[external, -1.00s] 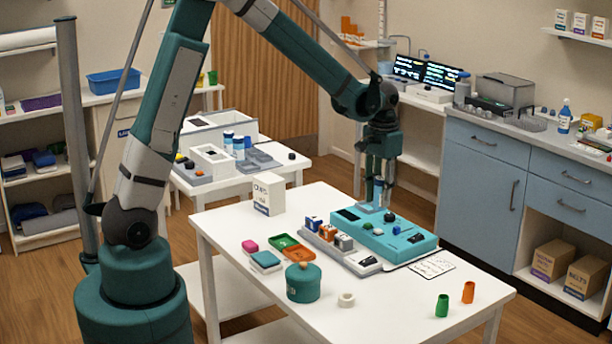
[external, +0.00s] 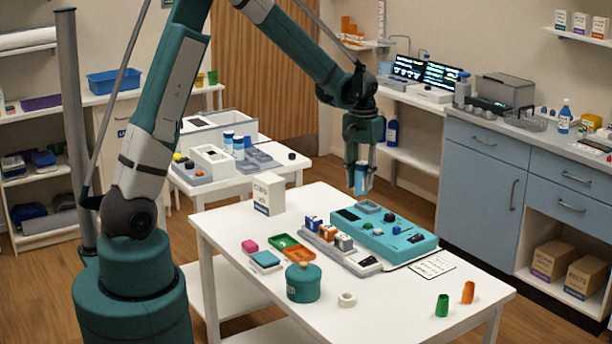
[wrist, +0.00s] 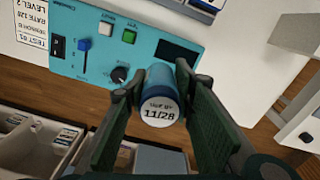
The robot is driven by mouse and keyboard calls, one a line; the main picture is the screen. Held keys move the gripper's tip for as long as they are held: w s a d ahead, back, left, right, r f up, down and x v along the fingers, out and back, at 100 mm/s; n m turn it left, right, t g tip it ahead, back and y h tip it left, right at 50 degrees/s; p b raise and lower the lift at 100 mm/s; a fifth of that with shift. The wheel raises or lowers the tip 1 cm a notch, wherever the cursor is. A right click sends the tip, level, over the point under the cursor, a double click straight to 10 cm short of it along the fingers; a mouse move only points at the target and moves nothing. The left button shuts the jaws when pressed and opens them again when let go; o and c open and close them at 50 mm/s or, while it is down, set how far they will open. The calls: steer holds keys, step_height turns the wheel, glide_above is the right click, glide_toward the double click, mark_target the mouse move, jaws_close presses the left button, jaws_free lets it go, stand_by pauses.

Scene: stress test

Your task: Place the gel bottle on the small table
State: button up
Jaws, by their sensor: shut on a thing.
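My gripper (external: 361,165) is shut on a blue gel bottle (external: 361,182), held in the air above the back edge of the front white table. In the wrist view the bottle (wrist: 158,100) is between both fingers, its pale round end marked 11/28 facing the camera. The small white table (external: 280,171) stands behind the front table, left of my gripper. It carries white bins, blue bottles (external: 239,147) and grey trays.
A white carton (external: 268,194) stands at the front table's back left corner. A teal round pot (external: 303,283), small coloured trays and cups share that table.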

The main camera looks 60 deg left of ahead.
steer(key=s+a+r+n+p, duration=0.1)
steer(key=s+a+n+p, duration=0.2)
steer(key=a, duration=1.2)
steer(key=s+a+r+n+p, duration=0.1)
steer(key=s+a+n+p, duration=0.2)
steer(key=a, duration=1.3)
steer(key=s+a+r+n+p, duration=0.1)
steer(key=s+a+n+p, duration=0.2)
steer(key=s+a+n, duration=0.4)
steer(key=a+n, duration=0.3)
steer(key=a, duration=0.5)
steer(key=shift+s+a, duration=0.15)
steer(key=shift+s, duration=0.2)
steer(key=shift+f+b, duration=0.5)
steer(key=shift+f, duration=2.75)
steer(key=shift+f, duration=0.35)
steer(key=o, duration=1.1)
steer(key=shift+r, duration=0.1)
